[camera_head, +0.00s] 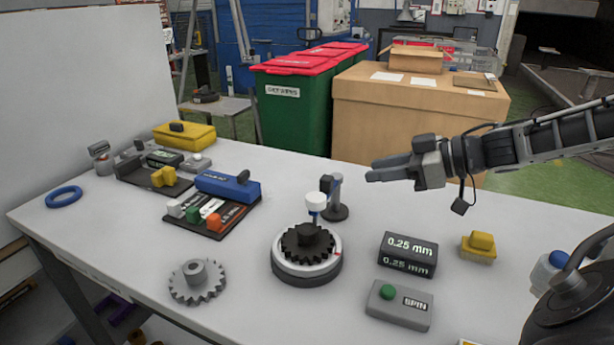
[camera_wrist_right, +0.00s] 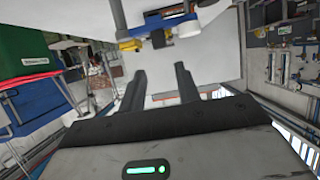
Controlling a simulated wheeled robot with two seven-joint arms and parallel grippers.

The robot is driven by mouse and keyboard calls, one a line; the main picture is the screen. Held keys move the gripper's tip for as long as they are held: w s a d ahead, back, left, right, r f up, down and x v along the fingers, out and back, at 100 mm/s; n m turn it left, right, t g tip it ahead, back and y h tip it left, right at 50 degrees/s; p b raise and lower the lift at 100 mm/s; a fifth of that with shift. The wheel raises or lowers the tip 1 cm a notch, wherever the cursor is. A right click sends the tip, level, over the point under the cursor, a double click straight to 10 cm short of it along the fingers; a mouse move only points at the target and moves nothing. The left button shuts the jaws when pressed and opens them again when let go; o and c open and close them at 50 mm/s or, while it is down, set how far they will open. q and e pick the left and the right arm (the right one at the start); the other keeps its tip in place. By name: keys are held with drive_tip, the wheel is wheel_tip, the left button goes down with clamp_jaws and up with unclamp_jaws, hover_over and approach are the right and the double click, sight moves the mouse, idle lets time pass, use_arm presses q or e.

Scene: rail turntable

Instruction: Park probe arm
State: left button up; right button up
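The probe arm (camera_head: 334,193) is a dark grey post on a round foot. Its short arm carries a white and blue tip (camera_head: 316,203) above the back edge of a dark gear (camera_head: 300,243). The gear lies on the round turntable (camera_head: 303,270) with a light rim; whether the tip touches it I cannot tell. My right gripper (camera_head: 370,174) is in the air, to the right of the probe arm and higher in the picture. In the right wrist view its two fingers (camera_wrist_right: 160,78) stand apart with nothing between them. My left gripper is not in view.
A black 0.25 mm display (camera_head: 407,255), a SPIN box with green button (camera_head: 400,305) and a yellow block (camera_head: 478,246) stand right of the turntable. A loose grey gear (camera_head: 197,281) lies left. A blue case (camera_head: 228,187) and dark trays stand further left. The front middle is clear.

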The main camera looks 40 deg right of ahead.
sight(333, 180)
drive_tip(key=p+x, duration=0.1)
drive_tip(key=x, duration=0.9)
drive_tip(key=shift+a+f+p, duration=0.15)
drive_tip(key=shift+a+p, duration=0.05)
drive_tip(key=shift+p, duration=0.15)
drive_tip(key=shift+w+a+f+b, duration=0.1)
drive_tip(key=shift+w+f+b, duration=0.4)
drive_tip(key=shift+b, duration=0.25)
drive_tip(key=shift+w+a+f+b, duration=0.1)
drive_tip(key=shift+w+b, duration=0.1)
drive_tip(key=shift+b, duration=0.2)
drive_tip(key=shift+w+a, duration=0.1)
drive_tip(key=shift+w, duration=0.1)
drive_tip(key=shift+w+a+b, duration=0.15)
drive_tip(key=shift+w+b, duration=0.15)
drive_tip(key=shift+b, duration=0.3)
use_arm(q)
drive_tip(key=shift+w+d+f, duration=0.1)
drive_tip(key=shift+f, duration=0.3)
use_arm(e)
drive_tip(key=shift+w+a, duration=0.15)
clamp_jaws()
